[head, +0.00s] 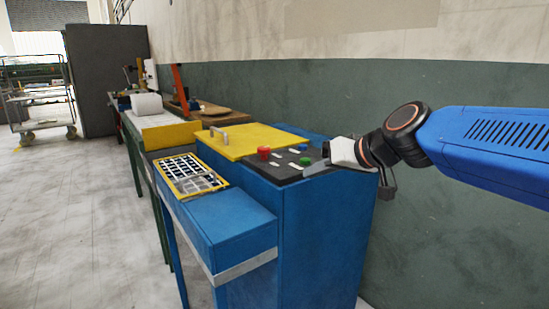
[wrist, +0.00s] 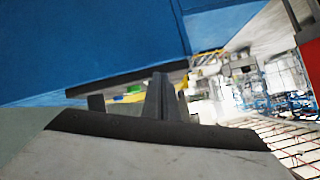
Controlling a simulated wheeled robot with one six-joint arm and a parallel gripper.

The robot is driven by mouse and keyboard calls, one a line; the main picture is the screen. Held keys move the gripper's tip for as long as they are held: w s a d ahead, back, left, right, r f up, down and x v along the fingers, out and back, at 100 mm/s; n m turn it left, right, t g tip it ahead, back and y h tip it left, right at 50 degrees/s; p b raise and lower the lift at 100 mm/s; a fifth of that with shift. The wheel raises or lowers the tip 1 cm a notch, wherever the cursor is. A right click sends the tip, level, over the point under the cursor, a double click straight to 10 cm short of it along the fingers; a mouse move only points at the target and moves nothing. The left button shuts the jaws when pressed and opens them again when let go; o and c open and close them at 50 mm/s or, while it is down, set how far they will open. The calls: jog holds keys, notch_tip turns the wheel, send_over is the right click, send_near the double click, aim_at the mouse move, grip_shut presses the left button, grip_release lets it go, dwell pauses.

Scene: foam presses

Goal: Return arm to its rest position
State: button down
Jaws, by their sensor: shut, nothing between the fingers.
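My gripper (head: 312,169) is at the right end of the blue press (head: 325,235), beside the black control panel (head: 283,169). In the head view its fingers point left, close to the green button (head: 305,161); I cannot tell whether they touch the panel. My blue arm reaches in from the right edge. In the wrist view the dark fingers of my gripper (wrist: 160,85) are together with nothing held. A blue surface fills the upper left there, close to the fingers.
A red button (head: 264,152) sits on the panel. A green and white wall (head: 450,230) stands behind my arm.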

jog(key=s+d+f+m+g+h, duration=0.3)
jog(key=s+d+f+h, duration=0.4)
jog(key=s+d+f, duration=1.2)
jog(key=s+f, duration=0.2)
jog(key=s, duration=0.2)
jog(key=shift+s+d+f+g, duration=0.15)
jog(key=shift+s+f+g, duration=0.05)
jog(key=shift+f+g, duration=0.2)
